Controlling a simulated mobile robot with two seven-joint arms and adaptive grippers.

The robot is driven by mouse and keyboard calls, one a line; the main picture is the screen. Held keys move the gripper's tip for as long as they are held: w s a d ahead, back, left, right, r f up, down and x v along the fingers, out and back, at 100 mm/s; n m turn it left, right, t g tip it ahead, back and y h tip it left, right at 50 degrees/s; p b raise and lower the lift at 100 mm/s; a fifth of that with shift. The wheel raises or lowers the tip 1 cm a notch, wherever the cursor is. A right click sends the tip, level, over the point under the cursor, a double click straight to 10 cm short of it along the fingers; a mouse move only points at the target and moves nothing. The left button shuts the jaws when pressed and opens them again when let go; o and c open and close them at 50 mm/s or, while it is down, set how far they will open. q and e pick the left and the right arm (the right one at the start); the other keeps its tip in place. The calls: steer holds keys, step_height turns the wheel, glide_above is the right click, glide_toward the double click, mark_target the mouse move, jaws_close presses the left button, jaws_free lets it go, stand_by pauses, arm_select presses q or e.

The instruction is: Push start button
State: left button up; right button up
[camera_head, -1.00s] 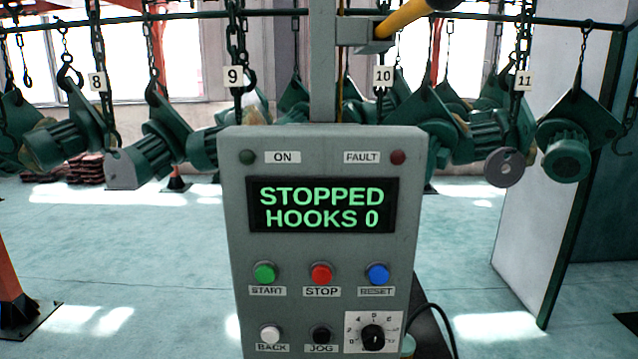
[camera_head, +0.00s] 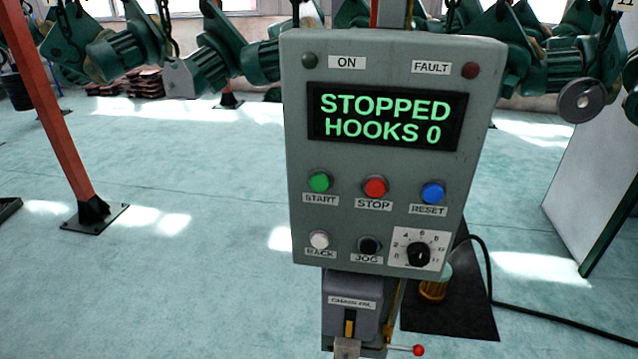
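The grey control panel (camera_head: 300,140) stands on a post, right of the middle of the head view. Its green start button (camera_head: 319,181) is at the left of the upper button row, above a START label. The red stop button (camera_head: 375,187) and blue reset button (camera_head: 432,193) sit to its right. The display (camera_head: 387,117) reads STOPPED HOOKS 0. The ON lamp (camera_head: 310,61) and FAULT lamp (camera_head: 470,70) look dark. Neither of my grippers shows in the view.
A white back button (camera_head: 319,240), black jog button (camera_head: 368,245) and dial (camera_head: 418,255) fill the lower row. Below is a box with a yellow lever (camera_head: 350,324). Green machine parts (camera_head: 232,52) hang behind. An orange post (camera_head: 52,115) stands left. A cable (camera_head: 560,318) runs right.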

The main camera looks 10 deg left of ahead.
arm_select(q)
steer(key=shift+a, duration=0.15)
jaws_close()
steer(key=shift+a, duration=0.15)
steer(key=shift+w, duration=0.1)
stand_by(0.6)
